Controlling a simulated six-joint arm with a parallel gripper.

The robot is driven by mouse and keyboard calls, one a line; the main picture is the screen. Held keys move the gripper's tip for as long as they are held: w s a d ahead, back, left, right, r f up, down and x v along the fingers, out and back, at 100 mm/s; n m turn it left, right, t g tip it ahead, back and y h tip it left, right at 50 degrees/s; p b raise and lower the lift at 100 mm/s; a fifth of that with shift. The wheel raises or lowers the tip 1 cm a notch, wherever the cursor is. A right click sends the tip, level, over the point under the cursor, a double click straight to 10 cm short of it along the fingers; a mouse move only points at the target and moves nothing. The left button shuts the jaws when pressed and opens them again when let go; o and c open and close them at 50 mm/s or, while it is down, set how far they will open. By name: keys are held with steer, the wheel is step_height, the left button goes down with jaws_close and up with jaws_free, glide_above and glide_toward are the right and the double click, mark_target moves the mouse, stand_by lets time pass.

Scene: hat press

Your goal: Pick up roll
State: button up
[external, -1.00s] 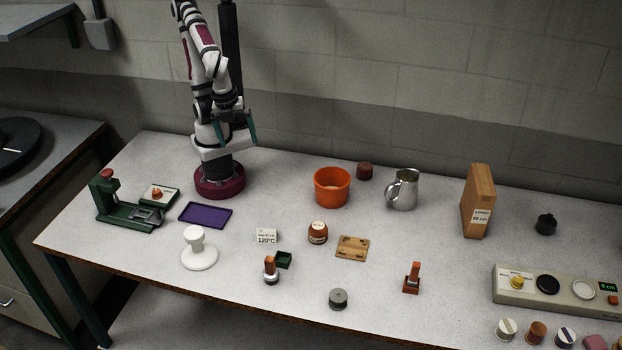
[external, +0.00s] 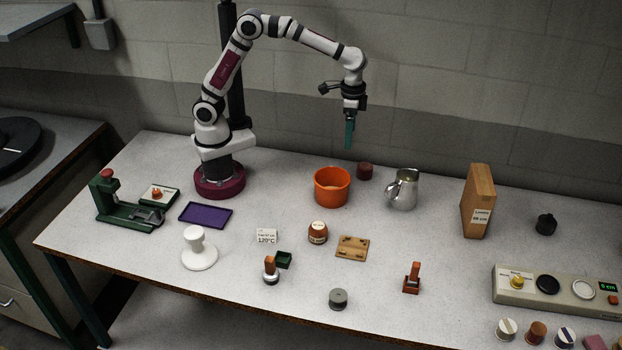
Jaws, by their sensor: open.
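My gripper (external: 349,146), with teal fingers pointing down, is open and empty in the air above the back of the table. The orange bucket (external: 332,189) and a small dark red cylinder (external: 365,172) stand below it. I cannot tell for certain which of these is the roll.
A steel pitcher (external: 403,190) and a tall wooden block (external: 478,202) stand at the right. A control box (external: 555,290) lies at the front right. A green press (external: 125,208), purple tray (external: 205,216) and white stand (external: 199,252) are at the left.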

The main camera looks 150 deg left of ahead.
mark_target(365, 165)
steer(key=s+a+f+n, duration=0.2)
steer(key=s+a, duration=0.1)
steer(key=a, duration=0.2)
steer(key=s+a+f+n, duration=0.2)
steer(key=a+f, duration=0.1)
steer(key=a, duration=0.3)
step_height(365, 165, down, 15)
steer(key=shift+d+f, duration=0.15)
steer(key=c, duration=1.4)
